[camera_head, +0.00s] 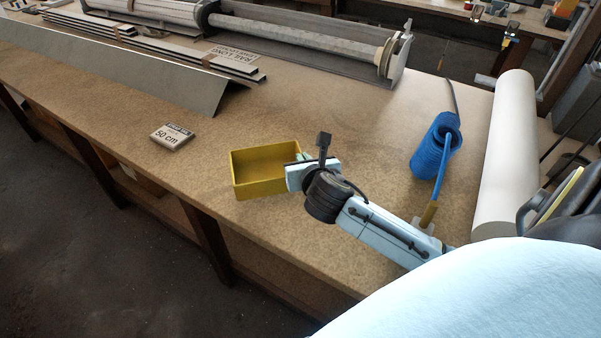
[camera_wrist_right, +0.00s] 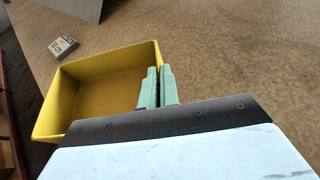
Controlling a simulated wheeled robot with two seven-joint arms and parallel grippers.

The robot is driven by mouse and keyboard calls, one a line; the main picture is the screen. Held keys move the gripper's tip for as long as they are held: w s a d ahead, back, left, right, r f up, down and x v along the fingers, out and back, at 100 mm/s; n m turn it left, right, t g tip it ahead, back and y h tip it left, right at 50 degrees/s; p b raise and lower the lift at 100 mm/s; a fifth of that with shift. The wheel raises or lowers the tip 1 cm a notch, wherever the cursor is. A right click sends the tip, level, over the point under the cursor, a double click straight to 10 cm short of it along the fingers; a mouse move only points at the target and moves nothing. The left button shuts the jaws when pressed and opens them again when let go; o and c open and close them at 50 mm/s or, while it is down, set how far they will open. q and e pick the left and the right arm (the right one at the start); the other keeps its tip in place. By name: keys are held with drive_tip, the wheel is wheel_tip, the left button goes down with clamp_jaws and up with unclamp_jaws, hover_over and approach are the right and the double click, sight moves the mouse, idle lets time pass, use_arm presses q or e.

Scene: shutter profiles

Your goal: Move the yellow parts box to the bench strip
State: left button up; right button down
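The yellow parts box (camera_head: 262,187) is open-topped, looks empty and appears to rest upright on the workbench (camera_head: 330,110), close to its front edge. In the right wrist view the box (camera_wrist_right: 62,100) lies ahead and left of the fingers. My right gripper (camera_wrist_right: 160,86) has its green fingers close together across the box's right wall, one inside and one outside; it looks shut on that wall. In the head view the right gripper (camera_head: 302,158) is at the box's right side, partly hidden by my wrist. My left gripper is out of view. No marked bench strip is clearly recognisable.
A small "50 cm" block (camera_head: 171,137) lies left of the box. Metal profiles (camera_head: 130,65) and a roller shutter (camera_head: 300,40) lie behind. The bench middle is clear.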

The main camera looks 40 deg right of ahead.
drive_tip(key=shift+f+b, duration=0.5)
drive_tip(key=shift+f, duration=1.35)
drive_tip(key=shift+f, duration=0.2)
drive_tip(key=c, duration=1.6)
unclamp_jaws()
drive_tip(key=shift+c, duration=0.2)
drive_tip(key=shift+r, duration=0.15)
drive_tip(key=shift+s+a+r, duration=0.15)
drive_tip(key=shift+s, duration=0.15)
drive_tip(key=p+v, duration=0.1)
drive_tip(key=v, duration=1)
drive_tip(key=shift+s+p, duration=0.15)
drive_tip(key=shift+p, duration=0.25)
